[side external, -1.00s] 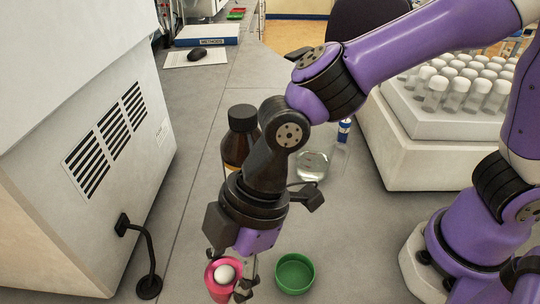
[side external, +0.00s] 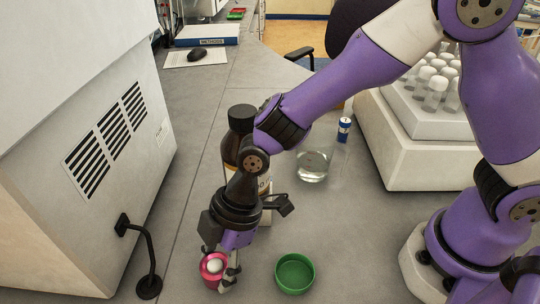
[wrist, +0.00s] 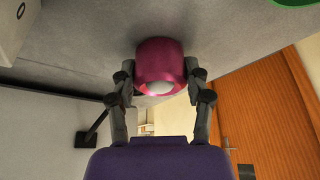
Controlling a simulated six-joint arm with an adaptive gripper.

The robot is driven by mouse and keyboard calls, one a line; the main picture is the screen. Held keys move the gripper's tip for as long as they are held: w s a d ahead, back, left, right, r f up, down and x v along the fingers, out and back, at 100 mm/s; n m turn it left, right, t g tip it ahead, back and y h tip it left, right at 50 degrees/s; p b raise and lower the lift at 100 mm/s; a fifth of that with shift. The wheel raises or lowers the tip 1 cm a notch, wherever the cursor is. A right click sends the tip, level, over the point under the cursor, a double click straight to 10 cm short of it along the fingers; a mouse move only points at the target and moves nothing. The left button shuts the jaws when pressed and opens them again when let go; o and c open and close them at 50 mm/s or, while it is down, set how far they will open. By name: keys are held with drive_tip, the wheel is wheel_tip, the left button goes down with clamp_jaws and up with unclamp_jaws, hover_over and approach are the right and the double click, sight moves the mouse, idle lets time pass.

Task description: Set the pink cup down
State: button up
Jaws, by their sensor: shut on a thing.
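The pink cup (side external: 213,268) holds a white ball-like object (side external: 215,265) in the side view. My gripper (side external: 222,270) is shut on the cup, with a finger on either side of it. In the wrist view the cup (wrist: 160,62) sits between my two fingertips (wrist: 160,76), its mouth facing the camera and part of the white object (wrist: 160,88) showing inside. I cannot tell whether the cup's base touches the bench.
A green dish (side external: 295,273) stands right of the cup. A brown bottle (side external: 240,135) and a glass beaker (side external: 313,165) stand behind my gripper. A large pale machine (side external: 80,140) and a black stalk (side external: 150,262) are at left. Bare bench lies between the stalk and cup.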

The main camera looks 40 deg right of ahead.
drive_tip(key=o, duration=1.2)
drive_tip(key=v, duration=1.2)
drive_tip(key=shift+r, duration=0.2)
